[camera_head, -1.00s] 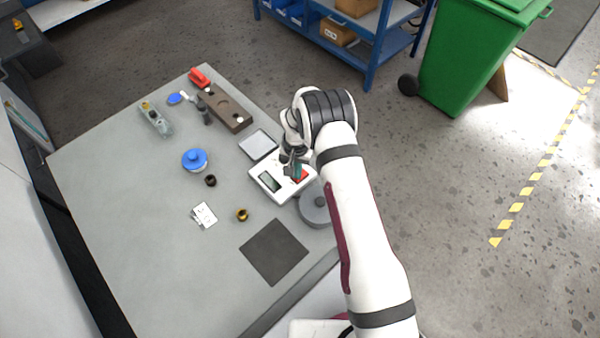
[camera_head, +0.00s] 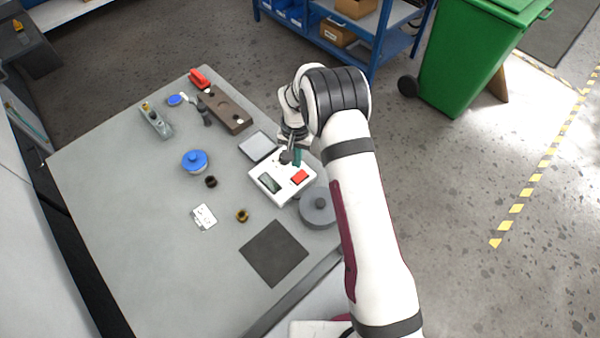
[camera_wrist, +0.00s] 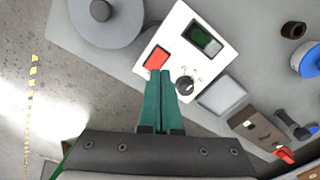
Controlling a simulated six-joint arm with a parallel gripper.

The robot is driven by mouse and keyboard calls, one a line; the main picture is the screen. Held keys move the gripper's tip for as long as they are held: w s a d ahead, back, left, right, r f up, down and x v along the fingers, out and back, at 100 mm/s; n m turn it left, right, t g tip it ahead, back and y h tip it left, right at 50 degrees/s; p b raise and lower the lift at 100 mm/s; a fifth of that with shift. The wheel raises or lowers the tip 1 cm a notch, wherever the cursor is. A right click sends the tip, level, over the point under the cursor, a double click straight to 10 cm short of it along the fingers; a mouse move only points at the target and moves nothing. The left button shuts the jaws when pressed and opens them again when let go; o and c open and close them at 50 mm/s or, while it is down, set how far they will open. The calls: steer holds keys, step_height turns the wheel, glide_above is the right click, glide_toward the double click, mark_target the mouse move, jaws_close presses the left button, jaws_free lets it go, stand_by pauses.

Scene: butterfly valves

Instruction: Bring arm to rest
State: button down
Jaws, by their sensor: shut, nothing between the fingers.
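My gripper (camera_wrist: 163,100) has green fingers that are closed together with nothing between them. In the wrist view its fingertips appear over the lower edge of a white control box (camera_wrist: 192,45), between a red button (camera_wrist: 156,57) and a black knob (camera_wrist: 185,85). In the head view my gripper (camera_head: 297,160) hangs above the back part of the same box (camera_head: 282,180), which lies on the table near its right edge. The gap between fingertips and box is hard to judge. My arm reaches in from the lower right.
A grey round lidded object (camera_head: 318,208) sits beside the box at the table's right edge. A grey square plate (camera_head: 258,145), a brown block (camera_head: 225,110) and a blue-topped valve part (camera_head: 195,162) stand on the grey table (camera_head: 120,220). A dark mat (camera_head: 274,252) lies in front. A green bin (camera_head: 470,55) stands beyond.

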steer(key=s+d+r+m, duration=0.1)
steer(key=s+d+r, duration=0.3)
steer(key=r, duration=0.6)
steer(key=s+d+r, duration=0.2)
steer(key=s+r, duration=0.5)
steer(key=r, duration=0.2)
steer(key=s+d+r+y, duration=0.1)
steer(key=s+r, duration=0.2)
steer(key=s, duration=0.8)
steer(key=s+d+r+m, duration=0.1)
steer(key=s+d+r, duration=0.1)
steer(key=s, duration=0.9)
steer(key=shift+s+r+m+y, duration=0.15)
steer(key=shift+r+m+y, duration=0.15)
steer(key=shift+r+y, duration=0.15)
